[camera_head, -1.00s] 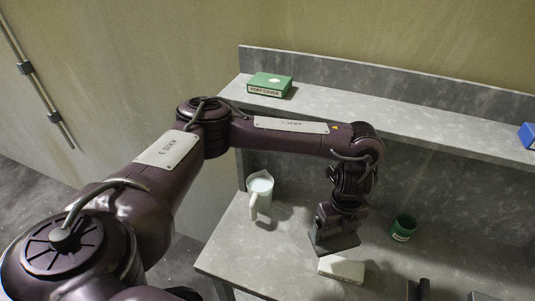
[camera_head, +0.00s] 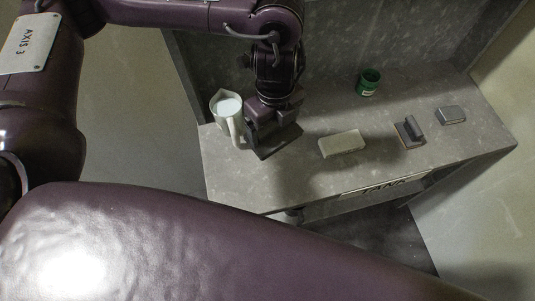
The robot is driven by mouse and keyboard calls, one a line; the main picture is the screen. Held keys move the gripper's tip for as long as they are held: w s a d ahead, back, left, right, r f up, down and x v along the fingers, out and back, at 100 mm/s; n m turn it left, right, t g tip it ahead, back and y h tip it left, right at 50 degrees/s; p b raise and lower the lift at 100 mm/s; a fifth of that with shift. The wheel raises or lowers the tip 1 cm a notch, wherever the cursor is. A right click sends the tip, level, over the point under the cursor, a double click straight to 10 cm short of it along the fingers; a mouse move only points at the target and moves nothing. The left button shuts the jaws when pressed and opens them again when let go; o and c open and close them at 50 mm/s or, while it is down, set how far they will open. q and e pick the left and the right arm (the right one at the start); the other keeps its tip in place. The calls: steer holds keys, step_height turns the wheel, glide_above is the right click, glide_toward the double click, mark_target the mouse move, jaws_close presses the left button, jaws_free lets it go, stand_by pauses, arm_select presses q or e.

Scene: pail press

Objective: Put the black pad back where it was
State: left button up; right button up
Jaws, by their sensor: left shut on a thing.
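My left gripper (camera_head: 270,133) is shut on a dark flat pad (camera_head: 279,144), which looks like the black pad. It holds the pad low at the left part of the grey table, just right of the white pitcher (camera_head: 233,128). The gripper hides much of the pad's upper side. I cannot tell whether the pad touches the tabletop. My right gripper is not in view.
A pale block (camera_head: 342,144) lies right of the pad. A green cup (camera_head: 368,82) stands farther back. A dark block with an upright grip (camera_head: 409,133) and a grey block (camera_head: 451,115) are at the right. Bare grey tabletop (camera_head: 300,180) shows in front.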

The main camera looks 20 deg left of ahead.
arm_select(q)
step_height(320, 180, down, 12)
steer(key=shift+a+b, duration=0.1)
steer(key=shift+b, duration=0.6)
steer(key=shift+f, duration=0.55)
step_height(320, 180, down, 3)
steer(key=shift+f+b, duration=0.2)
steer(key=shift+b, duration=0.45)
steer(key=shift+f, duration=0.15)
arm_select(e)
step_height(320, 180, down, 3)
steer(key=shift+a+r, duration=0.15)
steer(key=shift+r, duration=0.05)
